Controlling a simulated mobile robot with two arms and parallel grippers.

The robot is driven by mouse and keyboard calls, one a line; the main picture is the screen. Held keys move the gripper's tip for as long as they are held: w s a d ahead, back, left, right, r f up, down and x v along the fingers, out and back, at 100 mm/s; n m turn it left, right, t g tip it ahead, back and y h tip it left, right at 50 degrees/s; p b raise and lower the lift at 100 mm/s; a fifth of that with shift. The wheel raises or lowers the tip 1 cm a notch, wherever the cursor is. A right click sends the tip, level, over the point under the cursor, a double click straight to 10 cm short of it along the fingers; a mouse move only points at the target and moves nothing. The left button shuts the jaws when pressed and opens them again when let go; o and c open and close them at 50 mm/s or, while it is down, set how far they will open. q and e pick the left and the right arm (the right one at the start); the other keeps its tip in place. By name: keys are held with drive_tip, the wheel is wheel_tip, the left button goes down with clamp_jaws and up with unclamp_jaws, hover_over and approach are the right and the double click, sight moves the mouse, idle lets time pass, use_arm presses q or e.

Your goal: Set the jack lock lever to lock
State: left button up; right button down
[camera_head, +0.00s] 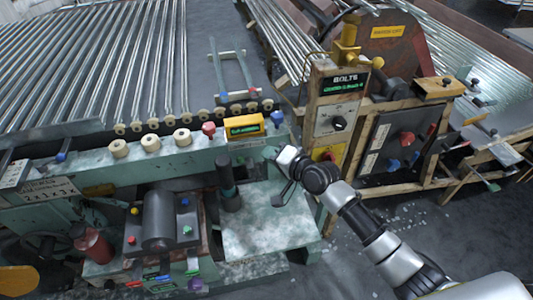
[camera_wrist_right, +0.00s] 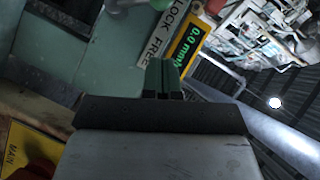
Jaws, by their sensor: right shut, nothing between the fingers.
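My right gripper (camera_head: 270,153) is in front of the green bench edge, below the yellow readout box (camera_head: 244,126). In the right wrist view its narrow green fingers (camera_wrist_right: 163,76) are together with nothing between them. They point at a white label reading LOCK and FREE (camera_wrist_right: 165,35) on the green panel (camera_wrist_right: 105,55). The yellow readout (camera_wrist_right: 188,45) is just right of that label. A pale rounded part (camera_wrist_right: 124,4) is cut off at the top edge; I cannot tell if it is the lock lever. I cannot make out the lever or its setting. My left gripper is not in view.
A blue knob (camera_head: 277,117) and a red knob (camera_head: 208,128) flank the readout box. A dark upright cylinder (camera_head: 228,185) stands left of my right gripper. The BOLTE control box (camera_head: 338,105) stands to the right.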

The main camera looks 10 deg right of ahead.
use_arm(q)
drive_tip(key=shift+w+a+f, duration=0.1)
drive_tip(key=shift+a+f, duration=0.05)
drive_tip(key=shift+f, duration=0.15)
use_arm(e)
drive_tip(key=v, duration=0.8)
drive_tip(key=shift+s+a+r, duration=0.3)
